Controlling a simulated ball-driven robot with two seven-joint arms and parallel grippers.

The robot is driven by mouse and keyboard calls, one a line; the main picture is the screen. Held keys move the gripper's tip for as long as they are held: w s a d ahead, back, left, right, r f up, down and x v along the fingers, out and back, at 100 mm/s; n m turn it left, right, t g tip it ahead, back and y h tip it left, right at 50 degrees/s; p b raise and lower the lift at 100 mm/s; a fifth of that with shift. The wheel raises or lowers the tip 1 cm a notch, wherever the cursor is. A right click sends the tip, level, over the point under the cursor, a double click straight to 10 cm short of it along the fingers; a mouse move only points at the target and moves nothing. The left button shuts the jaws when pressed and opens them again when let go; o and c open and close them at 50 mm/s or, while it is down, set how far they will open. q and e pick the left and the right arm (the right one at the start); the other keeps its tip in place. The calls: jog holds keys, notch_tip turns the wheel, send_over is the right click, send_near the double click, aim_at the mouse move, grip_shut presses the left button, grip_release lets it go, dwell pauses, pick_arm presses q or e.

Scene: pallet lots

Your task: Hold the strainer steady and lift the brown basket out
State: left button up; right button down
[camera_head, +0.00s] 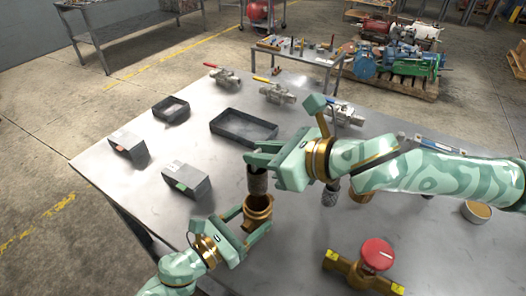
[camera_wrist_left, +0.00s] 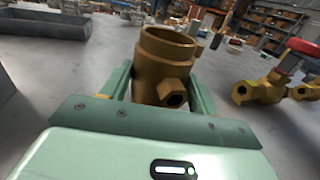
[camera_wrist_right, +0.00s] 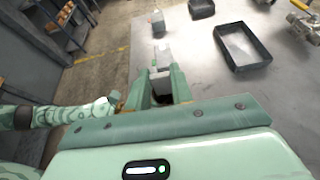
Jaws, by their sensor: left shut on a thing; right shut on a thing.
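The brass strainer (camera_head: 257,209) stands on the metal table, its mouth facing up. My left gripper (camera_head: 246,222) is shut around its body; the left wrist view shows the strainer (camera_wrist_left: 168,62) between the two fingers, with a hex side port facing me. My right gripper (camera_head: 268,160) is shut on the dark brownish mesh basket (camera_head: 257,182), which hangs upright directly over the strainer's mouth. The basket appears clear of the mouth, but the exact gap is hard to tell. The left wrist view shows no basket at the rim. The fingers partly hide the basket's top.
Another mesh cylinder (camera_head: 330,192) is beneath my right arm. A brass valve with a red handwheel (camera_head: 375,254) is at front right. Several ball valves (camera_head: 275,92) line the back.

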pick_arm(q)
jog(key=o, duration=1.5)
jog(key=shift+a, duration=0.1)
jog(key=v, duration=1.1)
jog(key=shift+s+a, duration=0.3)
